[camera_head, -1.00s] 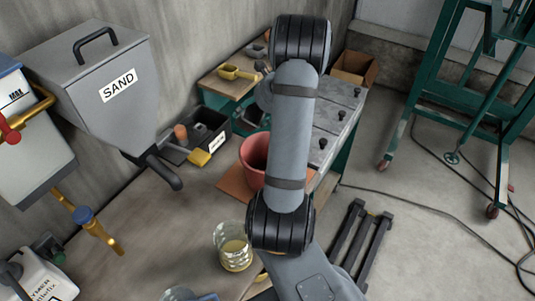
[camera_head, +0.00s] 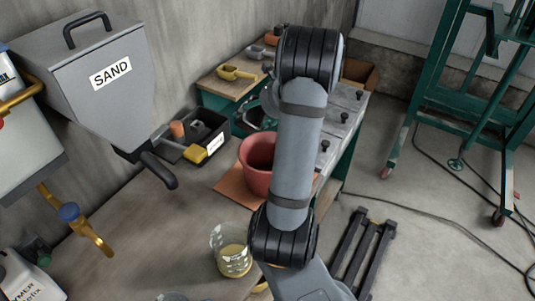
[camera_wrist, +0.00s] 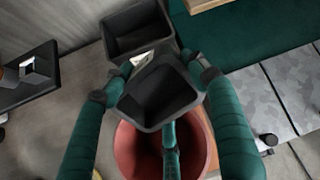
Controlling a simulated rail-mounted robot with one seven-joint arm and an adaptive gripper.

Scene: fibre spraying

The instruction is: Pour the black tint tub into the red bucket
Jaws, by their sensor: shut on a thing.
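My gripper (camera_wrist: 158,78) has teal fingers shut around a small black square tub (camera_wrist: 160,100) in the wrist view. The tub's open mouth faces the camera, and its dark inside does not show what it holds. The red bucket (camera_wrist: 127,150) lies just beyond and below the tub in that view, partly covered by it and a finger. In the head view the red bucket (camera_head: 256,165) stands on a brown board, partly behind my arm. My gripper is mostly hidden there, with only a little teal beside the arm.
A glass jug with yellowish liquid (camera_head: 232,252) stands in front. A yellow scoop (camera_head: 237,73) lies behind.

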